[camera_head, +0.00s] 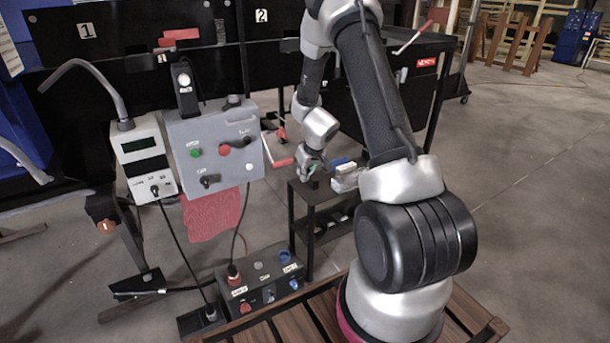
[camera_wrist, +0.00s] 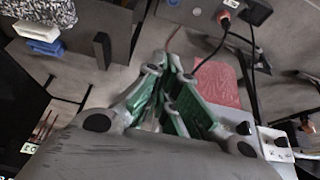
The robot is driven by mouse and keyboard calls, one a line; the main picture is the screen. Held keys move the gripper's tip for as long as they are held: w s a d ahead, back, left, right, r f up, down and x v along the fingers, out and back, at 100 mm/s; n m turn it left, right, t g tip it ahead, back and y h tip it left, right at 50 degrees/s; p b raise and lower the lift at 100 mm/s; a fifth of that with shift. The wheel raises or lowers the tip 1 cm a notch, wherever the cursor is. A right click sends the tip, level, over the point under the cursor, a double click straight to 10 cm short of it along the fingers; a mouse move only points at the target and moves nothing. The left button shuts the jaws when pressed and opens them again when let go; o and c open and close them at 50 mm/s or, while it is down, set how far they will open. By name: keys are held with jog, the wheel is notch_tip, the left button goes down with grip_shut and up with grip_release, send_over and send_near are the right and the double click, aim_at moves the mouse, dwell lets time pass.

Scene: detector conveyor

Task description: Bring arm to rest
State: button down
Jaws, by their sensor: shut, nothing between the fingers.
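My arm rises from its base at the lower right of the head view, bends at the top and hangs down to my gripper (camera_head: 309,172). The gripper is close to the small black stand (camera_head: 318,192), near its top. In the wrist view my gripper (camera_wrist: 168,66) points away from the camera, its green-sided fingers drawn together with nothing seen between them. From the head view I cannot tell whether the fingertips touch the stand.
A blue block (camera_head: 341,161) shows beside my gripper. A grey control box (camera_head: 216,148) and a white meter box (camera_head: 146,160) stand left, with a red sheet (camera_head: 212,214) below. A black switch box (camera_head: 262,284) is on the floor. Open floor lies right.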

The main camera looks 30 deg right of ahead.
jog(key=shift+s, duration=0.6)
